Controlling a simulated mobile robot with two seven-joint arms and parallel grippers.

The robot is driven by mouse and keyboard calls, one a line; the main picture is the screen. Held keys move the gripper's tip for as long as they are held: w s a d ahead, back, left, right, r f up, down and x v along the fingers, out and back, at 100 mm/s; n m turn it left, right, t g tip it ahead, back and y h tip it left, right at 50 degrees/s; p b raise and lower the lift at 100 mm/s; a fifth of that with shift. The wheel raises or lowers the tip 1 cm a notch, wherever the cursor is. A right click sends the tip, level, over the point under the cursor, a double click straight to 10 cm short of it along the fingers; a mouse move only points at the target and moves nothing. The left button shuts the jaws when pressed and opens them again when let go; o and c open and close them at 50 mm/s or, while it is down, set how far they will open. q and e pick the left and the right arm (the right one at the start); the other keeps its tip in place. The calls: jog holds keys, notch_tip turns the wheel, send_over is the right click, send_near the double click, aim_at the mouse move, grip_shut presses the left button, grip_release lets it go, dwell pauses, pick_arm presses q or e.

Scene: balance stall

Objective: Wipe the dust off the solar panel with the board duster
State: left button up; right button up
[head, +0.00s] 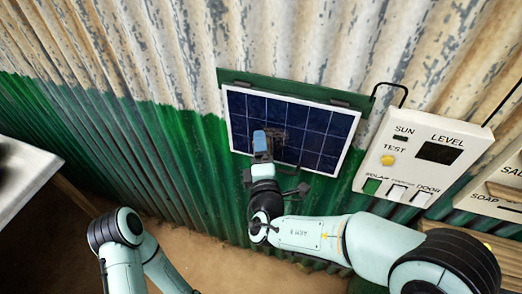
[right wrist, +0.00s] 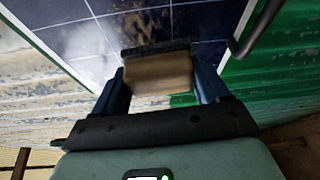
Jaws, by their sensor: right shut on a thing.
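The solar panel (head: 318,123), dark blue with a white grid and frame, is mounted on a green board on the corrugated wall. My right gripper (head: 262,146) is at its lower left part. In the right wrist view, the gripper's blue fingers are shut on the board duster (right wrist: 158,74), a pale wooden block with a dark pad. The pad faces the panel (right wrist: 120,30) and is at or very near its surface; exact contact is unclear. Brownish dust patches show on the panel near the duster. The left arm is at the lower left; its gripper is out of frame.
A white control box (head: 425,155) with a yellow button and several switches hangs right of the panel, joined by a black cable. A shelf with labels (head: 495,195) is at far right. A pale table (head: 25,180) stands at the left.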

aim_at(277, 139)
pick_arm(q)
jog(key=shift+s+f+b, duration=0.2)
jog(key=shift+f+b, duration=0.15)
jog(key=shift+f, duration=0.1)
pick_arm(e)
jog(key=shift+w+d, duration=0.15)
jog(key=shift+w, duration=0.35)
jog(key=shift+w+d, duration=0.15)
jog(key=shift+w, duration=0.35)
